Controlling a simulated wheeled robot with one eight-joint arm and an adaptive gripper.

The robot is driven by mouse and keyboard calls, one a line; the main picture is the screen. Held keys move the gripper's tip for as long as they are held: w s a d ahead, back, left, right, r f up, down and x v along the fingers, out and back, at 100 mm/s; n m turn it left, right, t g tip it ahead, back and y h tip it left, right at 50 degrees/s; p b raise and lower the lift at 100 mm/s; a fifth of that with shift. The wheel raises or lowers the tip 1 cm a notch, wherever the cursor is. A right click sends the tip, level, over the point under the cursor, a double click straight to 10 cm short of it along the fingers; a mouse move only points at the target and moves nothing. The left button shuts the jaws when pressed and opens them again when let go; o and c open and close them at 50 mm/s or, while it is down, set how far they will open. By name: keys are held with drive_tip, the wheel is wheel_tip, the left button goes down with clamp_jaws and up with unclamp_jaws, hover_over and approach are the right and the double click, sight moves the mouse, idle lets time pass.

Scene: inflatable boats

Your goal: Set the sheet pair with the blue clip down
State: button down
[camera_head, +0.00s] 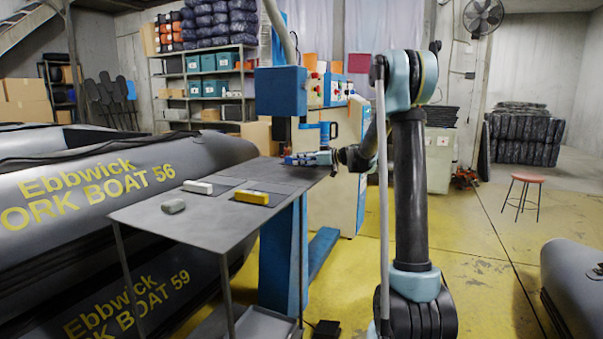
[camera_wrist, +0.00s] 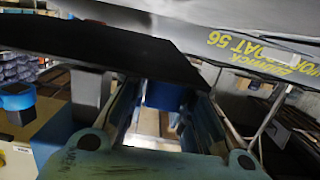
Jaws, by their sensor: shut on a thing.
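My gripper (camera_head: 322,158) is at the far right end of the grey table (camera_head: 178,232), below and beside the blue machine head. It is shut on the blue clip (camera_wrist: 165,95), which shows between the two fingers in the wrist view. A dark sheet pair (camera_wrist: 90,45) reaches out from the clip to the upper left there. In the head view the pair is hard to separate from the dark tabletop, and I cannot tell whether it touches the table.
A yellow clip (camera_head: 251,197) and a whitish clip (camera_head: 197,187) lie on dark sheets on the table. A grey block (camera_head: 173,206) lies near the left edge. The blue machine head (camera_head: 281,92) hangs over the far end. Grey boats (camera_head: 110,180) stand close on the left.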

sight(301, 176)
drive_tip(key=shift+f, duration=2.3)
drive_tip(key=c, duration=1.4)
unclamp_jaws()
